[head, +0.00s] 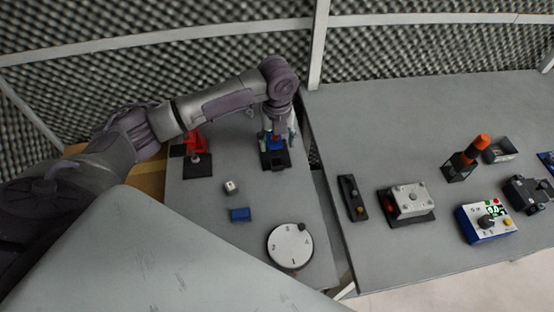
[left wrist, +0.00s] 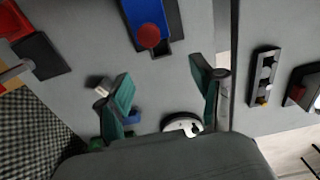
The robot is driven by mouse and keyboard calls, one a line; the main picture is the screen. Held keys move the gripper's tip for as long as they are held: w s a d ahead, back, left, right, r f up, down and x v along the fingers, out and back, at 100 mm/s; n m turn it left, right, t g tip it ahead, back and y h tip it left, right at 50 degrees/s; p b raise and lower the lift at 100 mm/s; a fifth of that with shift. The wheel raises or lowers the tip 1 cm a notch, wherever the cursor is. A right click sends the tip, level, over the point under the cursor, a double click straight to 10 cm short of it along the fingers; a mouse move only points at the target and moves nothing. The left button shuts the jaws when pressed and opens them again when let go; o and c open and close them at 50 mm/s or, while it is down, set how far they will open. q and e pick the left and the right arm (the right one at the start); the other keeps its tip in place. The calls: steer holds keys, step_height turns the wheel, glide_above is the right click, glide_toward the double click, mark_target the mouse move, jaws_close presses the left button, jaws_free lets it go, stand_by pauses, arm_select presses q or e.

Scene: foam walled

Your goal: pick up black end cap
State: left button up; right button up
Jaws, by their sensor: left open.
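I cannot pick out the black end cap with certainty. A small black piece (head: 303,227) sits at the edge of the white round dial (head: 287,248) in the head view, but it may be part of the dial. My left gripper (head: 280,138) hangs at the back of the near table, over or beside a black holder (head: 275,161) with a blue part. In the left wrist view the left gripper's green-padded fingers (left wrist: 161,72) are spread with bare table between them. The holder's blue part (left wrist: 147,14) and a red ball (left wrist: 149,37) lie beyond the fingertips. My right gripper is not in view.
A red device on a black base (head: 198,163), a small pale cube (head: 231,187) and a blue block (head: 240,214) share the table. The right table holds a white box (head: 408,201), a blue-and-white control box (head: 487,221) and other fixtures. A foam wall stands behind.

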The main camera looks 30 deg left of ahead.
mark_target(277, 164)
arm_select(q)
step_height(277, 164, down, 4)
steer(key=shift+r, duration=0.1)
steer(key=shift+w+f, duration=0.1)
steer(key=shift+f, duration=0.2)
steer(key=shift+a+f+p, duration=0.1)
steer(key=shift+f+p, duration=0.2)
steer(key=shift+p, duration=0.15)
step_height(277, 164, down, 4)
steer(key=shift+r+p, duration=0.25)
steer(key=shift+p, duration=0.35)
steer(key=shift+w+f, duration=0.1)
steer(key=shift+f, duration=0.4)
steer(key=c, duration=1.2)
steer(key=shift+c, duration=0.2)
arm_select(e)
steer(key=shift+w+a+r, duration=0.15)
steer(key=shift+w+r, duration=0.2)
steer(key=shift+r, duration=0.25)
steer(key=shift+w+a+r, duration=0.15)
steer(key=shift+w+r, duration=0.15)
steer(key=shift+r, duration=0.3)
arm_select(q)
steer(key=shift+r, duration=0.15)
